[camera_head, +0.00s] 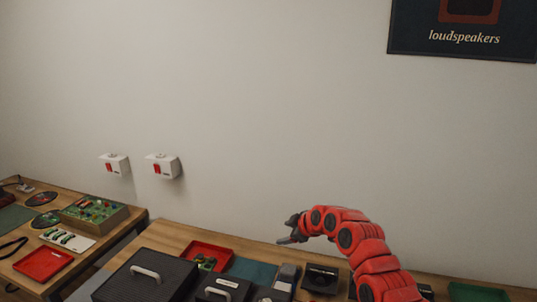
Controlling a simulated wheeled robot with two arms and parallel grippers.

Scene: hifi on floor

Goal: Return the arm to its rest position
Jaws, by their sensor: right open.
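My right arm (366,250) is red with dark joints and rises from the bottom right in the head view. It bends over to the left at its top. My right gripper (287,232) is at the arm's left end, above the back part of the wooden table. It is open, with nothing visible between its fingers. My left arm and gripper do not show.
Below the right gripper, the table holds a black case (143,277) with a grey handle, a red tray (194,249) and several small dark devices. A second table (118,226) at the left holds a green board box (95,211) and another red tray (43,263). Two white boxes (114,165) (162,166) are on the wall.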

